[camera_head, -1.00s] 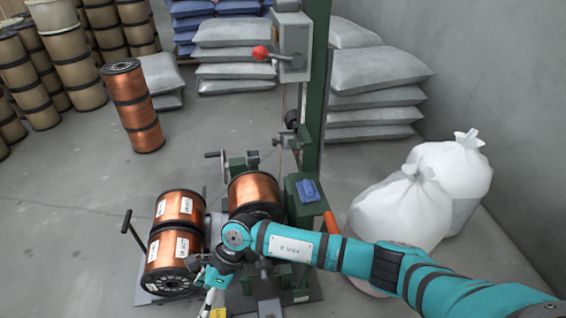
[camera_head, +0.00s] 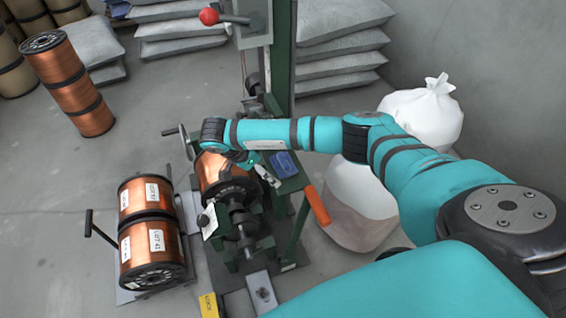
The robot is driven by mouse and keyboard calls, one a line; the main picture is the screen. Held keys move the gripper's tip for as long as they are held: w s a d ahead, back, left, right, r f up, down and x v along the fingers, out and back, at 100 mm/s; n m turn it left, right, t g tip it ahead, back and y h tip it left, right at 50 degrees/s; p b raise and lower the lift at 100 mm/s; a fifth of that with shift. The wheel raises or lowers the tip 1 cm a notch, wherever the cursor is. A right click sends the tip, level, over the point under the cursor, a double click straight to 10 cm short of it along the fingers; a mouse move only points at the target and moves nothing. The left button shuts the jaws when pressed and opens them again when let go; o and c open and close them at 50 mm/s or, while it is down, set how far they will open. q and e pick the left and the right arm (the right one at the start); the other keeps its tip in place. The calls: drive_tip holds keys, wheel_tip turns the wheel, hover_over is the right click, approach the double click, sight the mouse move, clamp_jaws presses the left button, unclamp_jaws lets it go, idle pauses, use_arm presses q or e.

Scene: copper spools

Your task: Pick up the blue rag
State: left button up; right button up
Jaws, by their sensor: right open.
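The blue rag (camera_head: 285,164) lies folded on the small green shelf (camera_head: 297,184) at the side of the green machine. My right arm reaches in from the right, above and behind the rag, and bends back at the wrist. My right gripper (camera_head: 268,177) is open and points down and right, just left of the rag. It looks empty and close to the shelf's left edge. I cannot tell whether its fingers touch the rag. My left gripper is not in view.
A copper spool (camera_head: 212,170) sits on the machine beside my gripper. An orange handle (camera_head: 317,206) sticks out at the shelf's front right. White sacks (camera_head: 424,110) stand to the right. Two copper spools (camera_head: 152,247) rest on a cart at left.

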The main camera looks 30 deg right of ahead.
sight(281, 160)
drive_tip(key=shift+d, duration=0.6)
drive_tip(key=d, duration=0.4)
drive_tip(key=shift+s+d+f, duration=0.15)
drive_tip(key=shift+d+f, duration=0.05)
drive_tip(key=shift+f, duration=0.3)
drive_tip(key=c, duration=1.1)
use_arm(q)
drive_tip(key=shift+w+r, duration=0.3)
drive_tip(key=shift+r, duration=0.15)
